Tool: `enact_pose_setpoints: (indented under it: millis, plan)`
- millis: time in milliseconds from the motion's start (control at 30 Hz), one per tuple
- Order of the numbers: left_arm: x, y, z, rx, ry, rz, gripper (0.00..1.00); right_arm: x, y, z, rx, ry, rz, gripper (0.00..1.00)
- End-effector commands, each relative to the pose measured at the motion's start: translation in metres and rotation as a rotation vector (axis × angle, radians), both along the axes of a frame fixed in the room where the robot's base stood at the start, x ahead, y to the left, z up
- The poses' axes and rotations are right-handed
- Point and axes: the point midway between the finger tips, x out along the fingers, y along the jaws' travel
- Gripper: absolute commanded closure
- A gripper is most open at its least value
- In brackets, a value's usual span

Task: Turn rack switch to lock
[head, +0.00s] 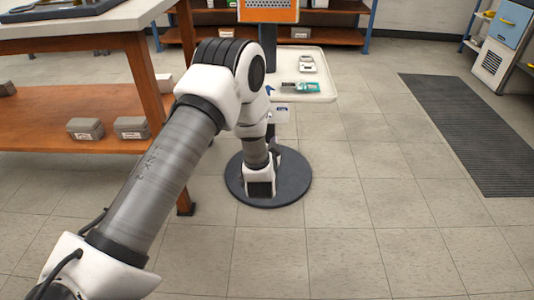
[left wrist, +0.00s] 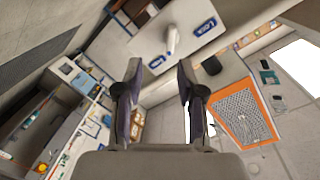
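The rack switch (left wrist: 171,40) shows in the left wrist view as a white lever on a pale panel (left wrist: 140,35). A blue label that seems to read "LOCK" (left wrist: 205,27) is to its right, and a second blue label (left wrist: 157,62) is at its lower left. My left gripper (left wrist: 159,68) is open, with its two dark fingers apart and nothing between them. The lever appears beyond the fingertips, apart from them. In the head view my left arm covers much of the stand, and the gripper cannot be made out clearly. My right gripper is in neither view.
An orange-framed panel (head: 268,10) stands above a white tray (head: 325,92) holding small devices; the panel also shows in the left wrist view (left wrist: 240,115). A wooden workbench (head: 80,100) is at the left. A dark mat (head: 465,130) lies on open floor at the right.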

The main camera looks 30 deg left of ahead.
Motion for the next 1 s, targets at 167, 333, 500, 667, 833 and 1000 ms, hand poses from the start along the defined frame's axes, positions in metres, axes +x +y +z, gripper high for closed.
enact_pose_setpoints:
  millis: [167, 333, 500, 667, 833, 1000]
  plan:
    - [0.013, 0.014, -0.007, 0.082, -0.075, 0.042, 0.61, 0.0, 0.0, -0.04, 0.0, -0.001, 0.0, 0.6]
    - [0.031, 0.026, -0.003, 0.088, -0.082, 0.047, 0.61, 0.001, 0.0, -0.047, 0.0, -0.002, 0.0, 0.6]
    - [0.059, 0.044, -0.004, 0.087, -0.08, 0.045, 0.61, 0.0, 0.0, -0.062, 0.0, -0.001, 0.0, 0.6]
    - [0.076, 0.053, -0.003, 0.086, -0.077, 0.043, 0.61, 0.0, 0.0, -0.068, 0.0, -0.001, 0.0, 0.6]
    - [0.079, 0.055, -0.001, 0.086, -0.075, 0.042, 0.61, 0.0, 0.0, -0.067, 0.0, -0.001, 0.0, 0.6]
    - [0.079, 0.055, -0.002, 0.086, -0.075, 0.042, 0.9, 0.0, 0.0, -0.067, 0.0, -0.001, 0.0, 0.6]
